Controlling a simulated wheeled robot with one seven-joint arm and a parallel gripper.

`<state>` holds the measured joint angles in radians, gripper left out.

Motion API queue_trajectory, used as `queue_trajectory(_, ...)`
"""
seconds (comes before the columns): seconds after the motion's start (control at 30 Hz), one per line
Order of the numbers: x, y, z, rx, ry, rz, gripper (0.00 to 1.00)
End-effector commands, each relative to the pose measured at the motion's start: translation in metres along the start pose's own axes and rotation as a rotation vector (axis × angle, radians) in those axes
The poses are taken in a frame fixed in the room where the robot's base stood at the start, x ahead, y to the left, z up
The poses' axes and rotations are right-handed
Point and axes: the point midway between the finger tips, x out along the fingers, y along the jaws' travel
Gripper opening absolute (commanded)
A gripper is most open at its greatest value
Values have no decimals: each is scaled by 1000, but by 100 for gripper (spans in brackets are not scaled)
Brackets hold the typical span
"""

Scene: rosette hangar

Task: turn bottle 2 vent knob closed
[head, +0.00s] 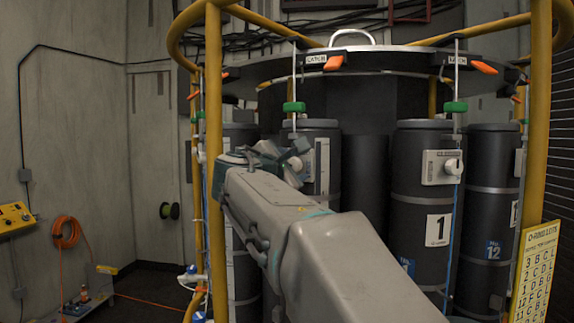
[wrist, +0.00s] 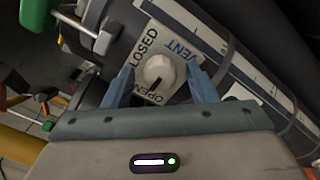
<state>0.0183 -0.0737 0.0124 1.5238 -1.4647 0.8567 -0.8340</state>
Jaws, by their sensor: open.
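The vent knob (wrist: 159,70) is a pale round knob on a white plate (wrist: 172,50) marked VENT, CLOSED and OPEN. A small dark mark on it seems to lie on the OPEN side. My gripper (wrist: 159,67) is open, with one blue finger on each side of the knob; I cannot tell whether they touch it. In the head view the knob (head: 296,164) shows just right of my gripper (head: 279,157), on a dark grey bottle (head: 320,136). My arm hides the lower part of this bottle, and its number does not show.
Bottle 1 (head: 424,200) stands to the right with its own vent knob (head: 453,166). A yellow tube frame (head: 214,120) surrounds the bottles. Orange latches (head: 334,63) and green-handled rods (head: 294,107) hang above.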

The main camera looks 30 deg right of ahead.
Motion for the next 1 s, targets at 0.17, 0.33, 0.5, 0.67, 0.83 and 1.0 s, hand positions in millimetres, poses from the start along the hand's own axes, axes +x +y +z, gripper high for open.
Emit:
queue_trajectory(0.17,0,0,0,0,0,0,38)
queue_trajectory(0.33,0,0,0,0,0,0,7)
queue_trajectory(0.5,0,0,0,8,0,0,7)
queue_trajectory(0.67,0,-2,-2,48,0,1,7)
queue_trajectory(0.83,0,-3,-3,141,0,1,7)
queue_trajectory(1.0,-1,-4,-4,282,0,3,7)
